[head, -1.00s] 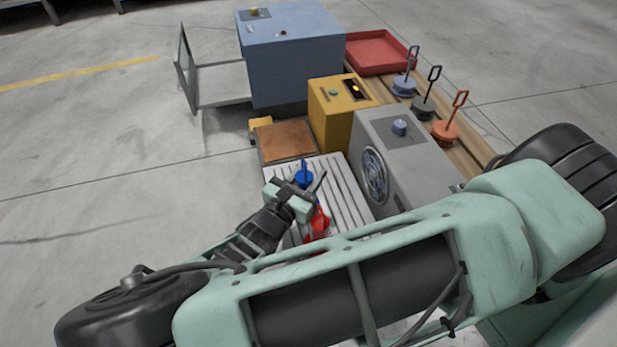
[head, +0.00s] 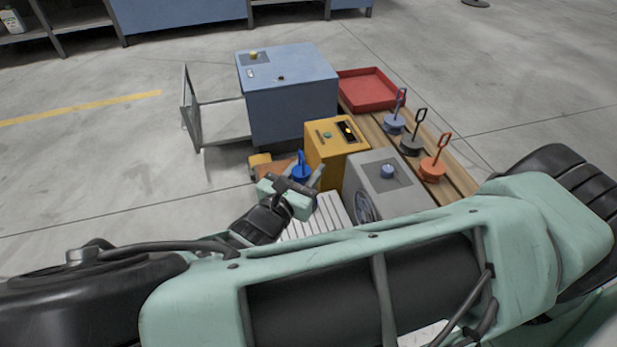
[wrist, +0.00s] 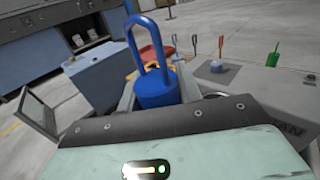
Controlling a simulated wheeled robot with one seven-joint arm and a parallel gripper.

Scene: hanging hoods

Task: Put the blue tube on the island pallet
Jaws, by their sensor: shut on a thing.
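The blue tube (head: 301,168) is a bright blue cylinder with a tall loop handle. My gripper (head: 296,184) is shut on it; in the wrist view the blue tube (wrist: 157,90) stands between the two fingers with its loop upward, slightly tilted. In the head view it appears in front of the orange-brown plate and left of the yellow box. The wooden slatted pallet (head: 455,180) lies to the right, behind the machines, and carries three handled pieces: slate blue (head: 394,124), dark grey (head: 411,146) and orange (head: 433,170). Which surface is the island pallet is not marked.
A blue cabinet (head: 290,100) with an open door (head: 187,107) stands at back left. A yellow box (head: 333,150) and grey machine (head: 388,185) stand near my gripper. A red tray (head: 368,92) is behind. White slats (head: 325,217) lie below; open floor is left.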

